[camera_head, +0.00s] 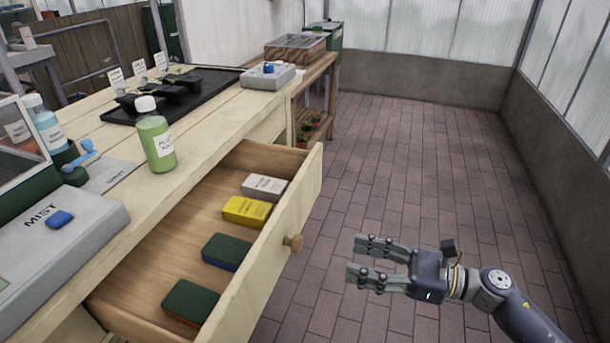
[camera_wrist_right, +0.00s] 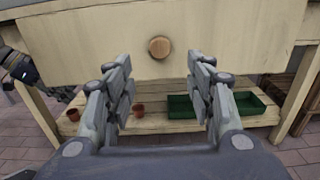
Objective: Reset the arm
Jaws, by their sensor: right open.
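My right gripper (camera_head: 362,262) is open and empty, held above the brick floor to the right of the pulled-out drawer (camera_head: 306,202). Its fingers point left toward the drawer front and do not touch it. In the right wrist view the two fingers (camera_wrist_right: 163,90) stand apart, with the round wooden drawer knob (camera_wrist_right: 160,47) seen beyond and above the gap between them. The knob also shows in the head view (camera_head: 293,243). My left gripper is not seen in the head view; a dark arm part shows at the left edge of the right wrist view.
The open drawer holds a yellow box (camera_head: 246,211), a grey box (camera_head: 264,187) and two green-topped blocks (camera_head: 227,251). A green bottle (camera_head: 156,138) stands on the bench above. Green trays (camera_wrist_right: 180,107) sit on the lower shelf. The brick floor (camera_head: 420,160) at right is clear.

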